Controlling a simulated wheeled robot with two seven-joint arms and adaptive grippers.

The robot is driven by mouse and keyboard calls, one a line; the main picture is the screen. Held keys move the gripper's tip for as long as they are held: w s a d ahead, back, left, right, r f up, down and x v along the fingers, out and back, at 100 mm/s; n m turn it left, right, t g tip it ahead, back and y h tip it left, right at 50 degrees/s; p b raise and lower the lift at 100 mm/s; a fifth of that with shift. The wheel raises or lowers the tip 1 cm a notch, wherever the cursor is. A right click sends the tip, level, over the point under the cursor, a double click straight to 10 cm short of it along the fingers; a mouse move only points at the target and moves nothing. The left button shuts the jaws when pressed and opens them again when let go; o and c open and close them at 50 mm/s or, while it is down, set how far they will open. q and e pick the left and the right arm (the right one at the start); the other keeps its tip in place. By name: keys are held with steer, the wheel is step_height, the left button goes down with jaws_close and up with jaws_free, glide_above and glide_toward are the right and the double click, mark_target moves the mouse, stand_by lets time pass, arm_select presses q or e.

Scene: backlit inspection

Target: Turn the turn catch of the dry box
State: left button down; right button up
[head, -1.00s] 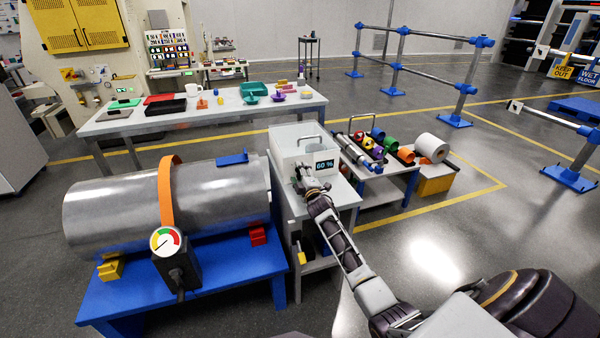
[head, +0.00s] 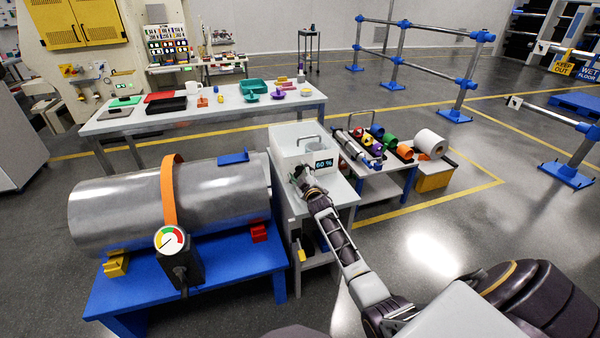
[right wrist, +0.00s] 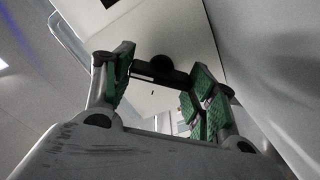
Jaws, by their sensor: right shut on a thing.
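The dry box (head: 284,151) is a white box with a handle on top and a small display reading 60 % on its front. It stands on a grey stand left of my forearm. My right gripper (head: 300,178) is at the box's front face and partly covers it. In the right wrist view, the green-padded fingers (right wrist: 160,88) are closed in on the dark turn catch (right wrist: 158,69) on the pale box face. How far the catch is turned is hard to tell. My left gripper is not in view.
A large metal drum (head: 215,190) with an orange strap and a gauge (head: 169,240) lies on a blue bench, close left of the stand.

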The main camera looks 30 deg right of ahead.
steer(key=shift+f, duration=0.1)
stand_by(0.3)
steer(key=o, duration=1)
steer(key=shift+s, duration=0.15)
steer(key=shift+v, duration=5.9)
steer(key=shift+s+f, duration=0.1)
steer(key=shift+s, duration=0.05)
